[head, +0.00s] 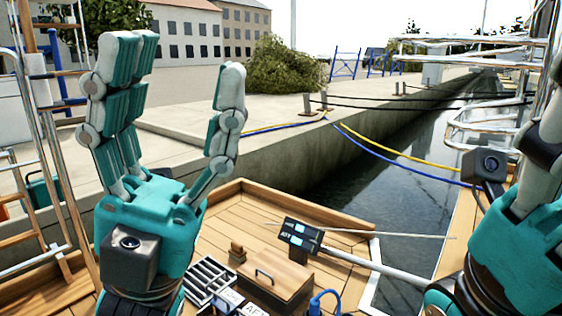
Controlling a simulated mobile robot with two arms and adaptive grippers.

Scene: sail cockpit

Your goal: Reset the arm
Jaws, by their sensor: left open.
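My left gripper (190,95) is raised at the left of the head view, fingers pointing up. It is teal and grey, open, with a wide empty gap between its fingers. My right gripper is only partly in view at the right edge; its teal palm (520,250) shows and its fingertips are cut off, so I cannot tell its opening. Below and between the two lies the wooden cockpit deck (225,232), apart from my left gripper.
A wooden box with a handle (275,284) and a slotted tray (208,280) sit below. A dark device with lit displays (300,238) is on a pale pole (375,264). A metal ladder (55,170) stands left. Water (385,190) and a stone quay (270,140) lie beyond.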

